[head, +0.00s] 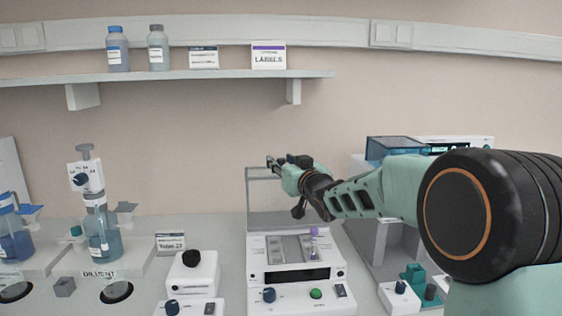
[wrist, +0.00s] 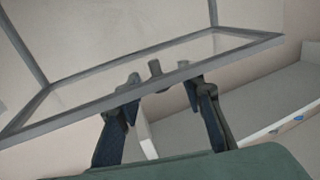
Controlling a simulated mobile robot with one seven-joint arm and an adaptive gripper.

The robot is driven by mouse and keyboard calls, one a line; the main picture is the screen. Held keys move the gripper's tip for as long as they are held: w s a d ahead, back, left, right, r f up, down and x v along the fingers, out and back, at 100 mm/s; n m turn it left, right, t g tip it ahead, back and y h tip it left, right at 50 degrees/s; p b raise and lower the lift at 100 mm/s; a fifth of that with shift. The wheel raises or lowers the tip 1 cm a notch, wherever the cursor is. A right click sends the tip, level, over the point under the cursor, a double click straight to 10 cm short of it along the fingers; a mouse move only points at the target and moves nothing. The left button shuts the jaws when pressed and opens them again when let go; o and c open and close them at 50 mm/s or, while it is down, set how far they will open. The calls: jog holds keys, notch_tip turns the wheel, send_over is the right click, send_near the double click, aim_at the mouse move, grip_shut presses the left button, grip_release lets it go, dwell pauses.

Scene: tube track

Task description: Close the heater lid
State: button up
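The heater (head: 296,275) is a white box with a dark display, a blue knob and a green button. Its clear, grey-framed lid (head: 262,198) stands raised, upright at the back. A tube with a purple cap (head: 314,243) stands in the heater's block. My gripper (head: 273,163) is at the lid's top edge, reaching in from the right. In the wrist view, the lid's frame (wrist: 215,62) crosses ahead of my gripper (wrist: 162,88). The fingers are apart, with a small grey knob (wrist: 155,69) between their tips. I cannot tell whether they touch the frame.
A white device with a black knob (head: 192,270) stands left of the heater. A grey stand with a blue clear box (head: 392,149) is on the right, partly behind my arm. A wall shelf (head: 190,74) holds bottles and label boxes. Bottle dispensers (head: 103,235) stand far left.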

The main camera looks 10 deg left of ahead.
jog(key=shift+w+a, duration=0.15)
jog(key=shift+w, duration=0.2)
grip_shut()
